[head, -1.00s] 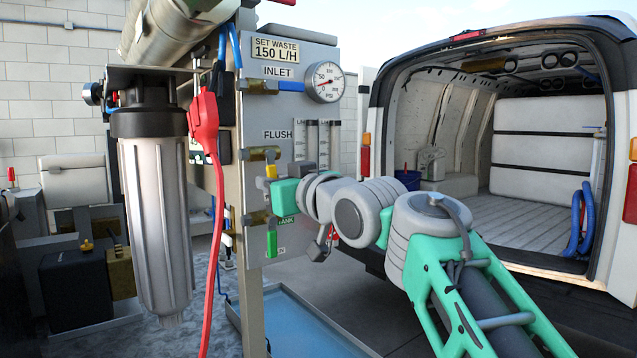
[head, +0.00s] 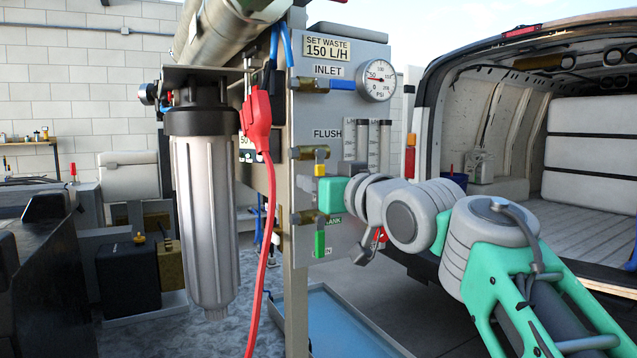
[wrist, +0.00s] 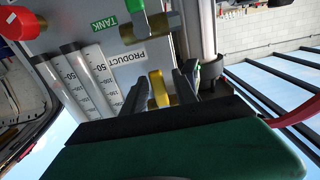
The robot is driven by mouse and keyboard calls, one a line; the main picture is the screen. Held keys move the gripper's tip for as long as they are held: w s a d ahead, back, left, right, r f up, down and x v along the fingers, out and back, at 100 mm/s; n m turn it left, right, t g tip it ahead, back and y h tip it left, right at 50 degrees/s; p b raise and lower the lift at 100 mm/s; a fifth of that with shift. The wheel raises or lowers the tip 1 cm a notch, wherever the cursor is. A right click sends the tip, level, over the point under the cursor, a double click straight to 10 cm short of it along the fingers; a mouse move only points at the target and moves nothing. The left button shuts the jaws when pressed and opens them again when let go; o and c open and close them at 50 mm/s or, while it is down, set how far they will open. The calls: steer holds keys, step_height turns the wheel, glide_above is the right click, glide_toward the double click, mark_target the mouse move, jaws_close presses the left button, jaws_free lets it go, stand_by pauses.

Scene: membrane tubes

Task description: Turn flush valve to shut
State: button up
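The flush valve has a brass body (head: 308,153) and a yellow handle (head: 320,163), just below the FLUSH label (head: 328,133) on the grey panel (head: 345,52). In the head view the handle points down, with my green-ended gripper (head: 321,180) right at its lower end. In the wrist view the yellow handle (wrist: 158,88) stands between the two dark fingers of my gripper (wrist: 159,92). Gaps seem to show on both sides of it, so the fingers look open around it. The handle's lower part and the fingertips are hidden in the head view.
A green-handled valve (head: 320,243) sits below by the TANK label (wrist: 104,24). Flow tubes (head: 373,145) and a pressure gauge (head: 377,80) are on the panel. A filter housing (head: 204,210) and red cable (head: 268,230) hang to the left. An open van (head: 590,150) stands right.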

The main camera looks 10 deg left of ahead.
steer(key=b+v, duration=0.1)
steer(key=v, duration=0.7)
steer(key=shift+a, duration=0.1)
steer(key=shift+f, duration=0.1)
steer(key=w+d+f+m+g+h+p, duration=0.1)
steer(key=d+f+m+g+h+p, duration=0.15)
steer(key=d+f, duration=0.4)
steer(key=d+f+m+g+h+p, duration=0.1)
steer(key=d+f+m+h+p, duration=0.2)
steer(key=f, duration=0.7)
steer(key=s+d+f+g+h+p, duration=0.2)
steer(key=s+d+f, duration=0.2)
steer(key=f, duration=0.3)
steer(key=s+d+f+m+g+h+p, duration=0.1)
steer(key=s+d+f+g+h+p, duration=0.1)
steer(key=s+f, duration=0.5)
steer(key=s+d+f+m+g+h+p, duration=0.1)
steer(key=s+d+f+g+h+p, duration=0.1)
steer(key=s+d+f, duration=0.3)
steer(key=shift+s+d+f+g, duration=0.25)
steer(key=shift+f+g, duration=0.1)
steer(key=shift+f, duration=0.25)
steer(key=shift+s+d+f+g, duration=0.15)
steer(key=shift+s+f+g, duration=0.15)
steer(key=shift+f, duration=0.35)
